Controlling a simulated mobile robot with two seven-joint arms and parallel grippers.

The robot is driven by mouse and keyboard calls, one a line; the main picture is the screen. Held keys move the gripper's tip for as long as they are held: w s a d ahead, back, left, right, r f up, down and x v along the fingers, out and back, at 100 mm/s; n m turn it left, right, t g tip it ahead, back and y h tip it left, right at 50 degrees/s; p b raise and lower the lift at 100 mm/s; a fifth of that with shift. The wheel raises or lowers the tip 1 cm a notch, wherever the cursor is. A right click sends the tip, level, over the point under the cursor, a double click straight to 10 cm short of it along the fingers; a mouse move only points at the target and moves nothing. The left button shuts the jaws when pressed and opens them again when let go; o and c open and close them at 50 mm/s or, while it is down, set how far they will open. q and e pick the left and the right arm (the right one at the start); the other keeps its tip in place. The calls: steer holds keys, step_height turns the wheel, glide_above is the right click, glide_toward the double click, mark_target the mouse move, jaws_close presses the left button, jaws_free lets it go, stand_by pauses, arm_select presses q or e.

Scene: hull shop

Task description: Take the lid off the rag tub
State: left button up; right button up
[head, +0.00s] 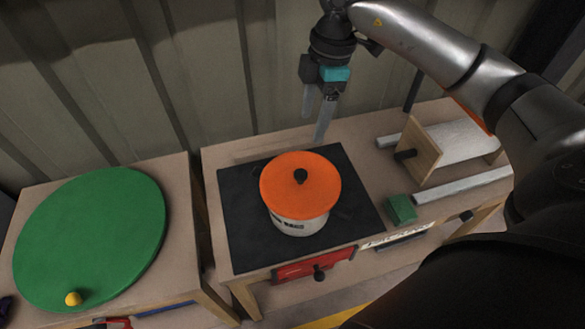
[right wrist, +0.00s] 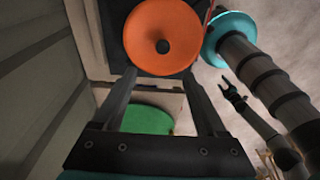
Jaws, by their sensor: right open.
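The rag tub (head: 298,226) is a white pot with dark marks, upright on a black mat. Its orange lid (head: 322,190), with a dark round knob (head: 300,176), sits on top and covers the inside. The lid also shows in the right wrist view (right wrist: 186,22), beyond the fingertips. My right gripper (head: 314,126) is open and empty, pointing down behind the tub, above the table's back edge and apart from the lid.
The black mat (head: 240,235) lies on a wooden table. A green block (head: 400,209), metal bars (head: 465,188) and a wooden-ended roll (head: 424,150) lie right. A green disc (head: 90,235) with a yellow ball (head: 73,299) is left. A ribbed wall stands behind.

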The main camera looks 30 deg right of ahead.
step_height(320, 180, down, 4)
steer(key=b, duration=0.1)
glide_above(301, 173)
steer(key=d, duration=0.1)
step_height(301, 173, down, 4)
steer(key=shift+s+f, duration=0.1)
steer(key=shift+f, duration=0.35)
steer(key=shift+a+f+b, duration=0.1)
steer(key=shift+f+b, duration=0.2)
steer(key=shift+f, duration=0.05)
steer(key=f, duration=0.3)
steer(key=f+b, duration=0.1)
steer(key=shift+a+f, duration=0.3)
steer(key=shift+f, duration=0.1)
arm_select(q)
steer(key=s+f, duration=0.2)
steer(key=f, duration=0.1)
steer(key=shift+s+g, duration=0.3)
steer(key=shift+s, duration=0.05)
arm_select(e)
steer(key=shift+r, duration=0.1)
steer(key=c, duration=0.3)
arm_select(q)
steer(key=shift+s, duration=0.15)
arm_select(e)
jaws_close()
